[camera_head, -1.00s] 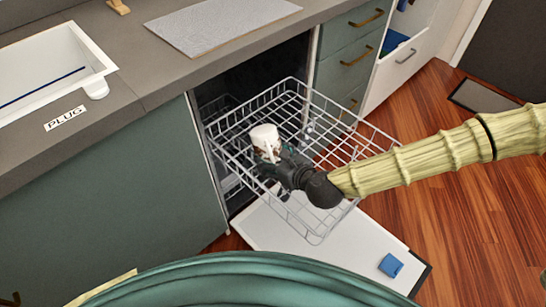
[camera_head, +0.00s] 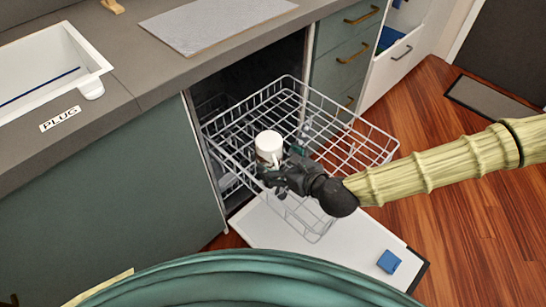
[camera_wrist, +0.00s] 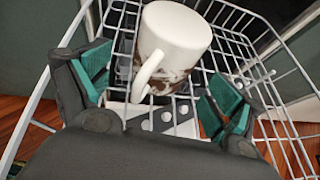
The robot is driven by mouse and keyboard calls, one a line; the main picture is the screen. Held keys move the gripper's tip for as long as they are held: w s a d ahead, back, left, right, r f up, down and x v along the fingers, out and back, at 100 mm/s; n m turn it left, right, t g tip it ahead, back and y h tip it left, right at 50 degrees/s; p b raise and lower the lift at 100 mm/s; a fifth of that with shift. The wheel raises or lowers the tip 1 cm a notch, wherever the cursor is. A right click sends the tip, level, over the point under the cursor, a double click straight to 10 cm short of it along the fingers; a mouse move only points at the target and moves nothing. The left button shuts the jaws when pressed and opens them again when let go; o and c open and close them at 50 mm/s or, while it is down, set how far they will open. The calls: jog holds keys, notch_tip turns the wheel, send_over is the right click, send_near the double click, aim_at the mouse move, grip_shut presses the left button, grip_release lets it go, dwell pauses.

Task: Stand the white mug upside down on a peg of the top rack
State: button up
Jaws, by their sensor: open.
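The white mug (camera_head: 269,146) is in the top rack (camera_head: 341,138), toward its left part in the head view. It is bottom up, with brown marks near its lower rim. In the wrist view the mug (camera_wrist: 175,42) stands just beyond my open fingers, its handle pointing down and left toward me. My gripper (camera_wrist: 160,102) is open, with green pads on both sides and a gap between them and the mug. In the head view my gripper (camera_head: 271,177) is just in front of the mug. Whether a peg is inside the mug is hidden.
The rack is pulled out over the open white dishwasher door (camera_head: 283,228), which has a blue block (camera_head: 390,262) on it. The counter (camera_head: 120,65) with a sink (camera_head: 48,72) is behind left. Drawers (camera_head: 345,50) stand behind right. Most of the rack's right side is empty.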

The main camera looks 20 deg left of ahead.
jog(key=shift+v, duration=3.4)
jog(key=shift+r, duration=0.1)
